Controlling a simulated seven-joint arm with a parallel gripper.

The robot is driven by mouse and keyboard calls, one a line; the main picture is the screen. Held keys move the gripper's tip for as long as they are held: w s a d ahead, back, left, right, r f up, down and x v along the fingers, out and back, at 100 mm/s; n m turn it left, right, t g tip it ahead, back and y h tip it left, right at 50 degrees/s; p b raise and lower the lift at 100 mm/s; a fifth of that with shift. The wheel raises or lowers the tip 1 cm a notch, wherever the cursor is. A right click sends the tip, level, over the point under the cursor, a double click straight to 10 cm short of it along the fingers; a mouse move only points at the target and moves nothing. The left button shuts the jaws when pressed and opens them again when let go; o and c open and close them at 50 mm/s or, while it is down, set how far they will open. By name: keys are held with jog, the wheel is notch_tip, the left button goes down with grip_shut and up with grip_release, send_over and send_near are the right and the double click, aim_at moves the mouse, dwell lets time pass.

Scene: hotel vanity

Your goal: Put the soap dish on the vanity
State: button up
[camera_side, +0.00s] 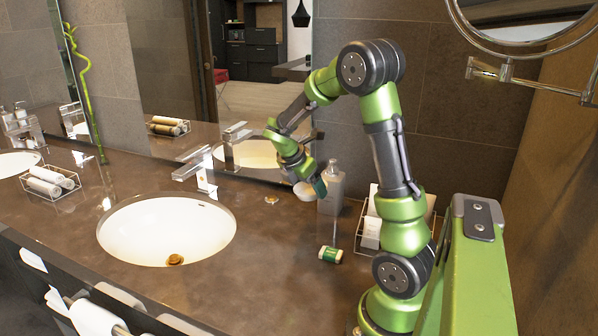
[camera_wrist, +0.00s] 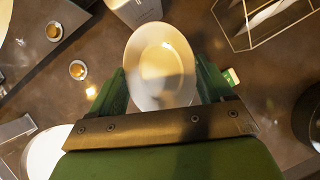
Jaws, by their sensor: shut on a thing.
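The soap dish (camera_wrist: 160,62) is a white oval dish, seen from above between my fingers in the wrist view. In the side view it (camera_side: 303,191) is a small pale shape at my gripper, partly hidden and tilted. My gripper (camera_side: 312,188) is shut on the soap dish, with one green finger on each side of it in the wrist view (camera_wrist: 160,88). The dish appears to be held above the brown stone vanity (camera_side: 265,275), near its back edge and just left of a grey bottle. The exact gap below it is hard to tell.
The grey pump bottle (camera_side: 332,187) stands close right of my gripper. A small green-and-white box (camera_side: 330,255) lies in front. A wire tray (camera_side: 362,240) is at right; a sink (camera_side: 165,228) and faucet (camera_side: 203,177) are left. A small round item (camera_side: 271,199) sits near the mirror. The front counter is clear.

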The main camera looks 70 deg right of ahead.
jog(key=shift+s+d, duration=0.3)
jog(key=shift+d, duration=0.45)
jog(key=d, duration=0.1)
jog(key=s+d, duration=0.1)
jog(key=d+f, duration=0.1)
jog(key=shift+s+d, duration=0.35)
jog(key=shift+d, duration=0.05)
jog(key=shift+f, duration=0.25)
jog(key=o, duration=1.2)
jog(key=shift+o, duration=0.2)
